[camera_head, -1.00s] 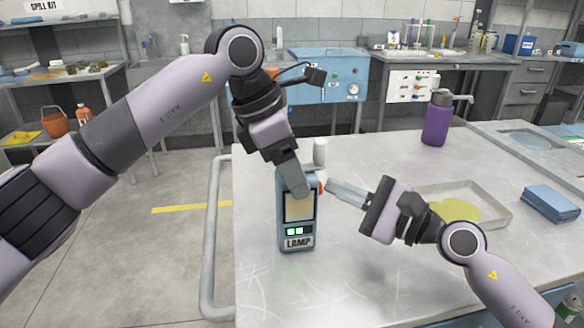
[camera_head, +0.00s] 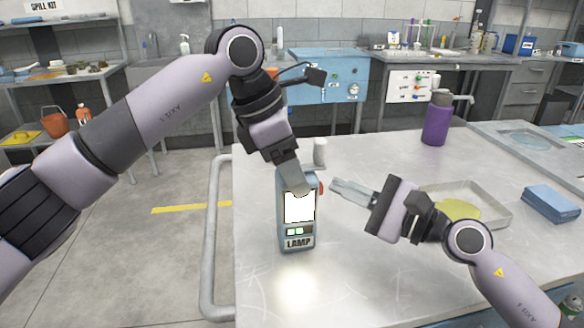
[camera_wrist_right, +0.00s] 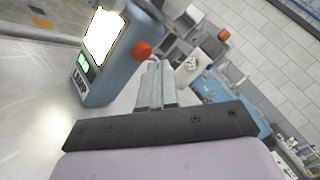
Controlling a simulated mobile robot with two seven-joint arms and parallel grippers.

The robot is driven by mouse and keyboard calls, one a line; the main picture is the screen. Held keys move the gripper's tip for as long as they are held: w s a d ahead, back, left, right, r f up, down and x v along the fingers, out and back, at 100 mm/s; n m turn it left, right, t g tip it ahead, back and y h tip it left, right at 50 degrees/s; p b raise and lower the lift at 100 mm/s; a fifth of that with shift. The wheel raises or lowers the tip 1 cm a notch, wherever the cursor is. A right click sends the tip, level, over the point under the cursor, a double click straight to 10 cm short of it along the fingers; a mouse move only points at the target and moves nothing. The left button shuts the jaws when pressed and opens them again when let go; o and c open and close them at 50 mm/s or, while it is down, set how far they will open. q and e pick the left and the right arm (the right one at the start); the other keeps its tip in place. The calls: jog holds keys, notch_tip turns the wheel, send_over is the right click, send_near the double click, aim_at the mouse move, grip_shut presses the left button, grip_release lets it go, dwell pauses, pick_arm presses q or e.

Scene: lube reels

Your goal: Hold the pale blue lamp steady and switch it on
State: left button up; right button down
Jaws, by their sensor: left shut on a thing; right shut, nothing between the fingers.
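The pale blue lamp (camera_head: 297,241) stands upright on the table near its left edge. Its front panel (camera_head: 299,207) glows bright white, and a green indicator shows below it. My left gripper (camera_head: 293,188) is shut on the top of the lamp from above. An orange-red button (camera_head: 321,188) sits on the lamp's right side; it also shows in the right wrist view (camera_wrist_right: 141,50). My right gripper (camera_head: 335,188) is shut and empty, a small gap to the right of the button. In the right wrist view its fingertips (camera_wrist_right: 157,68) are beside the button, apart from it.
A shallow tray (camera_head: 490,210) with yellow-green contents lies behind my right wrist. A purple bottle (camera_head: 436,120) and folded blue cloths (camera_head: 551,202) are further right. The table (camera_head: 370,280) in front is clear.

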pick_arm(q)
jog(key=shift+f, duration=0.1)
pick_arm(e)
jog(key=w+d, duration=0.1)
jog(key=d, duration=0.5)
jog(key=shift+w, duration=0.1)
pick_arm(q)
jog(key=o, duration=1.4)
